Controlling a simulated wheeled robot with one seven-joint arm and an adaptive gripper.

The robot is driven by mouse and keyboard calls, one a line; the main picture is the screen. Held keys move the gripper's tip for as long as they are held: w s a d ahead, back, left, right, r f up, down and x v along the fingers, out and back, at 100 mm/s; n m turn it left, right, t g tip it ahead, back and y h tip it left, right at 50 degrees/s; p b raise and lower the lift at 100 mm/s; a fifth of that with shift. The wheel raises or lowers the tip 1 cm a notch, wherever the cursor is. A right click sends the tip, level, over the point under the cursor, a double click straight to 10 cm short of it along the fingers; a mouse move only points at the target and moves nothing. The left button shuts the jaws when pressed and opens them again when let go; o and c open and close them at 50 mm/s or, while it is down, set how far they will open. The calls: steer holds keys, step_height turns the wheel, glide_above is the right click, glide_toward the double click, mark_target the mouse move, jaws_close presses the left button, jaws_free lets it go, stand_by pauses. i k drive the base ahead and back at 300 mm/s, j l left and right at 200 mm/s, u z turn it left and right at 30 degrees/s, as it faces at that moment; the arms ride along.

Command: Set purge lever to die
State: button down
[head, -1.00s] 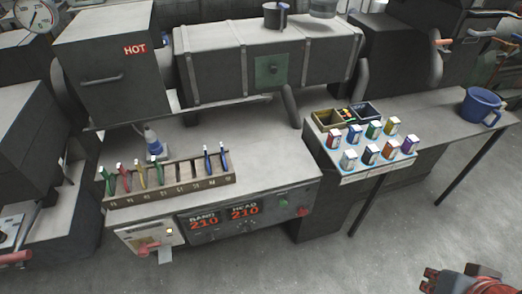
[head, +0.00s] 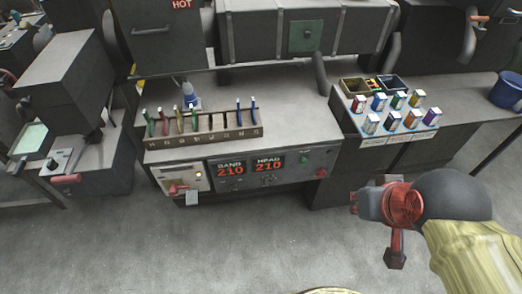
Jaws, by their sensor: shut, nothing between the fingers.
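A cream plate (head: 183,179) is set in the left end of the grey machine's front panel. A small red-handled lever (head: 178,188) sits on it, its handle lying toward the lower left. I take it to be the purge lever; its position labels are too small to read. Another lever with a red grip (head: 66,179) sticks out from the machine at the far left. My gripper (head: 362,204) is at the right, over open floor in the picture, well to the right of the plate. It is shut and empty. Its fingertips are small and partly hidden.
The front panel has red 210 displays (head: 250,169), small knobs and a red button (head: 321,173). A slotted rack (head: 203,143) of coloured tools stands above it. Several small boxes (head: 390,113) and bins stand right. The grey floor (head: 250,235) in front is clear.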

mark_target(24, 24)
steer(key=u, duration=1.7)
steer(key=i+j, duration=0.2)
steer(key=i, duration=0.25)
steer(key=i+j, duration=0.25)
steer(key=i, duration=0.2)
steer(key=i+j, duration=0.2)
steer(key=i, duration=0.3)
steer(key=i+j+z, duration=0.1)
steer(key=i+j, duration=0.15)
steer(key=i, duration=0.2)
